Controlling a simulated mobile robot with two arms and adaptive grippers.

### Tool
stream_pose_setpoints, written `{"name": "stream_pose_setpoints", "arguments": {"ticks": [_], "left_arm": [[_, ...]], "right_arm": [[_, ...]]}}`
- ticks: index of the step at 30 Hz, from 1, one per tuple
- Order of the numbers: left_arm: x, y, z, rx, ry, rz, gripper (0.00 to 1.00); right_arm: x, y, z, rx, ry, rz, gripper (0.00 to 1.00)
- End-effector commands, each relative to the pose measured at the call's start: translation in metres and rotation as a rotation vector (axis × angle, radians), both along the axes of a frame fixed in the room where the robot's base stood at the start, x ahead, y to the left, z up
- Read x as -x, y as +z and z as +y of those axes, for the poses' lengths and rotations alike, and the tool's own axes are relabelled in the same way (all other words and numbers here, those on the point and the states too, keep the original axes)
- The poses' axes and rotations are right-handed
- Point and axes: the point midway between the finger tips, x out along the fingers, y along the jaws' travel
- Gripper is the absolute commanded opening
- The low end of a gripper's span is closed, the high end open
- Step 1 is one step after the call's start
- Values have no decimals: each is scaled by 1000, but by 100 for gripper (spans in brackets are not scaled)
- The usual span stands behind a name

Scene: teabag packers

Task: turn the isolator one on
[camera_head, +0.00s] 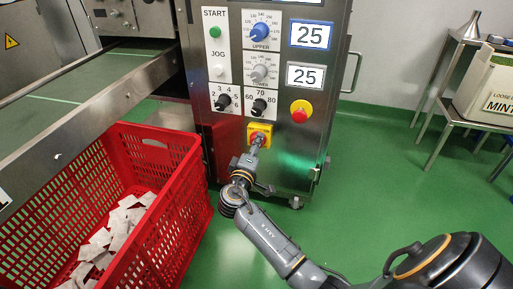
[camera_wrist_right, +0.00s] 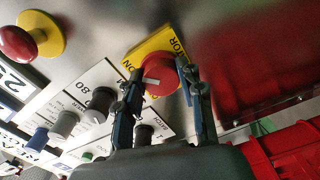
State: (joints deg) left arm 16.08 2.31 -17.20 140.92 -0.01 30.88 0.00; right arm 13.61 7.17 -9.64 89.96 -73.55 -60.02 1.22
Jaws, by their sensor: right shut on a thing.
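The isolator (camera_head: 253,129) is a yellow plate with a red rotary knob, low on the front of the steel control panel. My right gripper (camera_head: 257,143) is at it and hides most of the knob in the head view. In the right wrist view the red knob (camera_wrist_right: 160,77) carries a white mark and sits between the two fingers of my right gripper (camera_wrist_right: 165,85), which is shut on it. The yellow plate (camera_wrist_right: 150,45) shows part of its lettering there. My left gripper is in neither view.
Above the isolator are black selector knobs, a grey dial, a blue dial (camera_head: 260,33) and a green start button (camera_head: 215,32). A red emergency button (camera_head: 301,111) is to the right. A red crate (camera_head: 185,190) with teabags stands at left.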

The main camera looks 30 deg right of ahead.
Motion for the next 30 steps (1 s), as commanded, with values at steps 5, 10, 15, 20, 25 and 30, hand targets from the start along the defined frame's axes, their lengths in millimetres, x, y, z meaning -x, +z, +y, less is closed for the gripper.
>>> {"name": "stream_pose_setpoints", "arguments": {"ticks": [5,10,15,20,25,30], "left_arm": [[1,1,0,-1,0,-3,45],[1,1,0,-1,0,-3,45],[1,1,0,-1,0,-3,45],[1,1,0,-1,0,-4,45],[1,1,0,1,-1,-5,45],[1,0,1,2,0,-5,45]], "right_arm": [[1,-2,-1,-10,-3,-6,6],[1,-2,-1,-10,-3,-6,6],[1,-2,-1,-10,-3,-6,50],[0,-1,0,-9,-1,-7,61],[0,-1,0,-8,0,-6,61],[7,-1,9,-9,2,-7,61]]}}
